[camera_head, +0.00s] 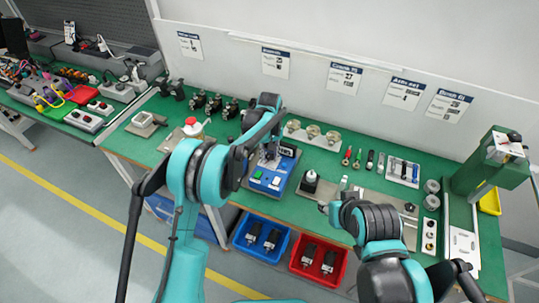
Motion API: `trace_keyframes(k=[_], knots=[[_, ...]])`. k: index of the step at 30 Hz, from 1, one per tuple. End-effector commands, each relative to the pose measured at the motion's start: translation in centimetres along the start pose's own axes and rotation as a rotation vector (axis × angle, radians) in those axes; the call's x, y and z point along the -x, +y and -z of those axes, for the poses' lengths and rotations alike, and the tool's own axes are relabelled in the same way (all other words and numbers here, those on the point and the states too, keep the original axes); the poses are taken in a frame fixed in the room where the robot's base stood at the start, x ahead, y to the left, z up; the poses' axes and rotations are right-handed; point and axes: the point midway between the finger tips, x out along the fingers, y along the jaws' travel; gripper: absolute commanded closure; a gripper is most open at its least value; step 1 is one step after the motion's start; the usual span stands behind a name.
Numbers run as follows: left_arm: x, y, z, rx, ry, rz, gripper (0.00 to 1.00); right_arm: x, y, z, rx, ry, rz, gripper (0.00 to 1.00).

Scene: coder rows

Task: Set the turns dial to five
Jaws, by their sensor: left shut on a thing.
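A blue device (266,181) with a black display at its upper right, and a white and a green button on its front, stands on the green bench. My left gripper (269,153) reaches down onto the upper left part of this device and is shut there on a small part, which seems to be the turns dial. The dial and its setting are hidden by the fingers, and the display is too small to read. My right gripper (325,207) is low over the bench, right of the device; its fingers are too small to judge.
A blue bin (243,243) and a red bin (301,270) sit below the bench edge. A green press-like machine (480,166) stands at the right. Several small tools lie behind my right arm.

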Motion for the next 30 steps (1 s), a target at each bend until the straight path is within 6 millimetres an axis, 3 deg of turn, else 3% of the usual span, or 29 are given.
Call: trace_keyframes(k=[15,30], knots=[[-0.03,-0.01,-0.02,0.395,0.0,0.0,0.98,0.25,0.0,0.18,0.0,0.0,0.0,0.6],[-0.05,-0.01,-0.02,0.507,0.0,0.0,0.98,0.29,0.0,0.21,0.0,0.0,0.0,0.6]])
